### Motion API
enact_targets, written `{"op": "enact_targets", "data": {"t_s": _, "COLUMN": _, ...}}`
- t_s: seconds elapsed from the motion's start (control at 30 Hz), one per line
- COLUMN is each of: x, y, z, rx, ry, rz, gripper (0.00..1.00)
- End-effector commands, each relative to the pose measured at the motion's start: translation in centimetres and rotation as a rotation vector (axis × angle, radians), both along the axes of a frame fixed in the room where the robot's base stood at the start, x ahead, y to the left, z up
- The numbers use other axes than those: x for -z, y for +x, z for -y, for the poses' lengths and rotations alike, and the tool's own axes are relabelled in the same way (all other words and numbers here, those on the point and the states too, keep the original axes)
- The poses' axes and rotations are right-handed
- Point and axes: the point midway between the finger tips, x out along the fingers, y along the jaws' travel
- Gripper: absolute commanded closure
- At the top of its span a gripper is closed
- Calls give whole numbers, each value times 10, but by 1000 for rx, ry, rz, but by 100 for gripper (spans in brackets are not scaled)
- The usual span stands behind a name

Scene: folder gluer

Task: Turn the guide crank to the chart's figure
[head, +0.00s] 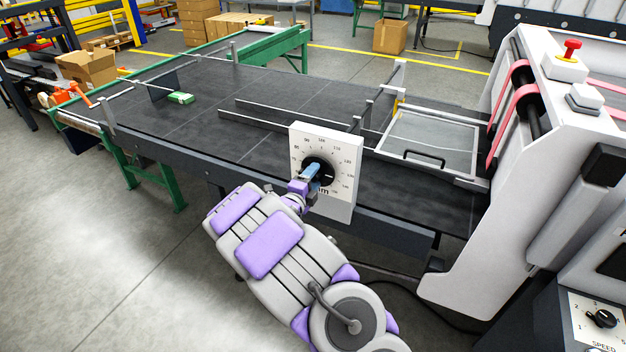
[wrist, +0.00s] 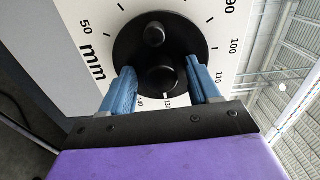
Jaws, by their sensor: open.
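In the wrist view the disc (wrist: 135,45) carries a round knob (wrist: 154,35) and a larger central hub (wrist: 162,79). My gripper (head: 311,171) is at the dial; in the wrist view its blue fingers (wrist: 162,88) are open, one on each side of the hub. I cannot tell whether they touch the disc. The fingers hide part of the scale, and the crank's reading is unclear. I see no readable chart.
A clear-windowed cover (head: 430,140) with a black handle lies right of the dial. A white machine housing (head: 490,220) with a red button (head: 572,48) stands at right. Floor at left is open.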

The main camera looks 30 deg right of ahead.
Motion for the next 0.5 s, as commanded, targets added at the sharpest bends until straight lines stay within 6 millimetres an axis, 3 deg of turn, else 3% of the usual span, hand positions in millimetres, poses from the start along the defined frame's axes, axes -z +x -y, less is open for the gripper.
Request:
{"op": "enact_targets", "data": {"t_s": 0.17, "x": 0, "y": 0, "z": 0, "rx": 0, "ry": 1, "rz": -1, "gripper": 39}}
{"op": "enact_targets", "data": {"t_s": 0.5, "x": 1, "y": -1, "z": 1, "rx": 0, "ry": 2, "rz": -1, "gripper": 71}}
